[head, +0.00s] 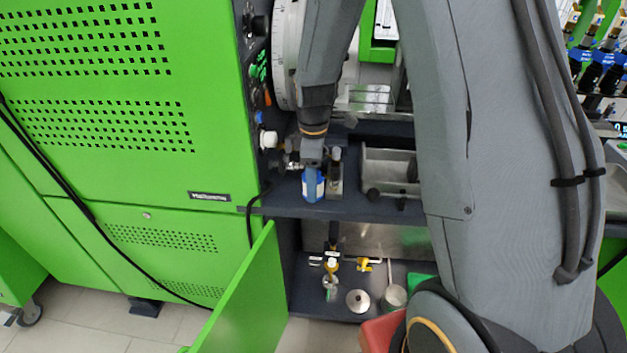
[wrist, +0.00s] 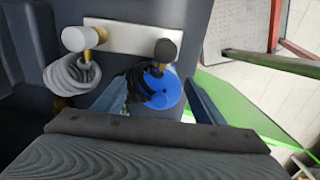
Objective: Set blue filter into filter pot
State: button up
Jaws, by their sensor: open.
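The blue filter (head: 312,188) stands on the upper dark shelf, directly below my gripper (head: 313,168). In the wrist view, the round blue top of the filter (wrist: 167,92) lies between the two fingers of my gripper (wrist: 156,84). The fingers are apart, one to each side of the filter. I cannot tell whether they touch it. A black coil partly covers the filter's left side in that view. On the lower shelf are a round metal piece (head: 358,301) and a metal cup-like vessel (head: 395,297). I cannot tell for sure which is the filter pot.
A metal plate (wrist: 125,37) with a white knob (wrist: 76,38) and a black knob (wrist: 165,50) is close to my gripper. A metal tray (head: 390,165) is to the right. A bottle (head: 331,286) stands below. The green door (head: 238,300) is open.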

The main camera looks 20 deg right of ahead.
notch_tip(320, 180, up, 11)
jog(key=shift+f+b, duration=0.1)
jog(key=shift+b, duration=1.05)
jog(key=shift+s+r, duration=0.1)
jog(key=shift+r, duration=0.4)
jog(key=s+f+m, duration=0.2)
jog(key=s+m, duration=0.4)
jog(key=s, duration=0.2)
jog(key=s+f+m, duration=0.3)
jog(key=s+m, duration=0.3)
jog(key=s, duration=0.2)
jog(key=shift+s+d+f+t, duration=0.25)
jog(key=shift+s+d+t, duration=0.05)
jog(key=shift+d, duration=0.1)
jog(key=shift+s+f+m, duration=0.1)
jog(key=shift+s+m, duration=0.25)
jog(key=shift+m, duration=0.15)
jog(key=shift+c, duration=1.3)
jog(key=shift+s+f, duration=0.1)
jog(key=shift+s, duration=0.05)
jog(key=c, duration=0.6)
jog(key=shift+d, duration=0.15)
